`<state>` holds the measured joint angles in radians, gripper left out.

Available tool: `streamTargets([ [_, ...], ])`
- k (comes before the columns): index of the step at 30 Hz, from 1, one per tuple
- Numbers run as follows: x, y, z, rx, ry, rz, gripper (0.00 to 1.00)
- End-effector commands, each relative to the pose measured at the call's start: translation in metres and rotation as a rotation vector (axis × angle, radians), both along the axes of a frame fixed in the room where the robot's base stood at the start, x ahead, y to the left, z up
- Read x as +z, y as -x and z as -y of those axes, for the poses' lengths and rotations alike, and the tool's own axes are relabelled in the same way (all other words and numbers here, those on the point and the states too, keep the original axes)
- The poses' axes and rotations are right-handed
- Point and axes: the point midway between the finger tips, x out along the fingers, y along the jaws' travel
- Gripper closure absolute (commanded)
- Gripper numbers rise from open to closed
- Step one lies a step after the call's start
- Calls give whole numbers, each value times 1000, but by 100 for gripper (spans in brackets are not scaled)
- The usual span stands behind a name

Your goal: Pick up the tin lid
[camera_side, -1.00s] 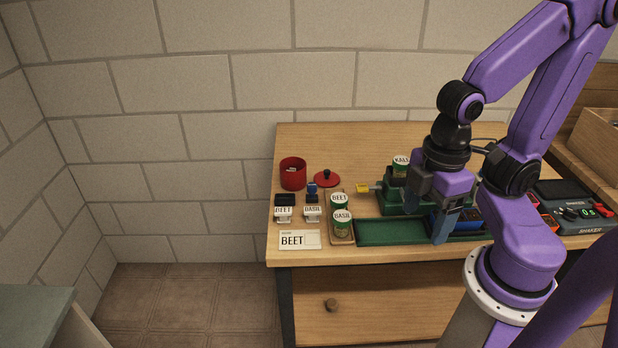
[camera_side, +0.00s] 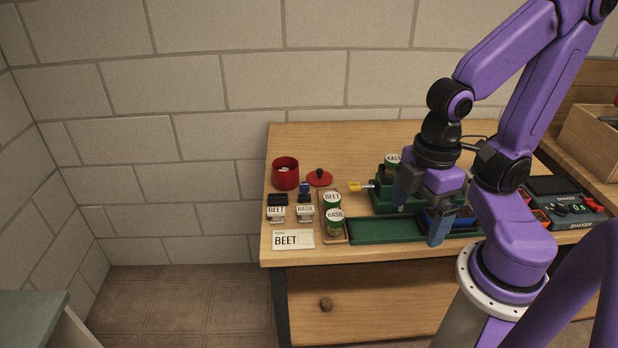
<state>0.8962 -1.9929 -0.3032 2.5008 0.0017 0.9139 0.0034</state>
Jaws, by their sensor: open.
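The tin lid (camera_side: 320,179) is a flat red disc with a dark knob. It lies on the wooden table, just right of the open red tin (camera_side: 286,174), which has something pale inside. My gripper (camera_side: 420,222) is open, with its blue-grey fingers over the right part of the green tray and the blue item there. It is well to the right of the lid and apart from it. The gripper hides part of the green machine and the blue item behind it.
Labelled jars (camera_side: 335,219) stand in a wooden holder below the lid. Stamps (camera_side: 305,210) and a BEET card (camera_side: 293,239) are at the left. The green tray (camera_side: 385,230) lies along the front. A shaker device (camera_side: 563,205) is at the right. Table behind the lid is clear.

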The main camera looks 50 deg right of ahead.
Motion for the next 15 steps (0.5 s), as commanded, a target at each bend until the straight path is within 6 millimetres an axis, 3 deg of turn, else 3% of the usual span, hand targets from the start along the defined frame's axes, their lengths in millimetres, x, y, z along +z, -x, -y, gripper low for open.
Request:
streamTargets([
  [5,3,-22,-8,-133,3,3,0],
  [15,12,-121,-20,-720,9,20,0],
])
